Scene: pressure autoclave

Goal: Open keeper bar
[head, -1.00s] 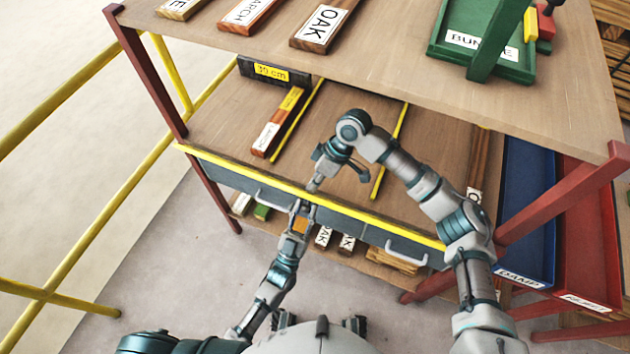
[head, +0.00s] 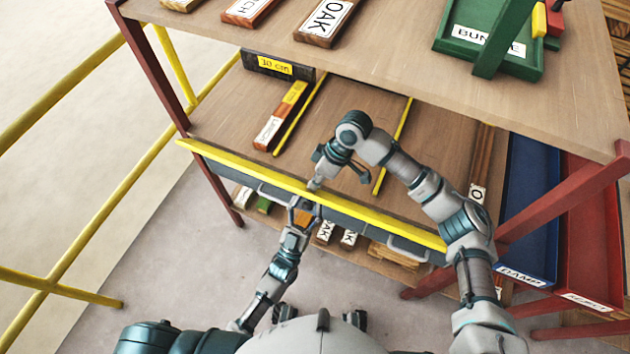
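The keeper bar (head: 352,213) is a long dark grey bar with a yellow upper edge. It runs along the front of the middle shelf and has a grey handle near each end: the left handle (head: 270,196) and the right handle (head: 408,252). My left gripper (head: 304,206) is in front of the bar, left of its middle, with its fingers apart; whether it touches the bar is unclear. My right gripper (head: 340,178) is above the shelf, behind the bar, with its fingers apart. One fingertip is at the bar's yellow edge; contact is unclear.
The middle shelf (head: 228,120) holds a labelled wooden block (head: 280,115), a dark 30 cm block (head: 278,66) and yellow strips. The upper shelf (head: 400,60) overhangs it. Red posts stand at both sides. Yellow rails (head: 100,195) are left; blue (head: 530,215) and red bins are right.

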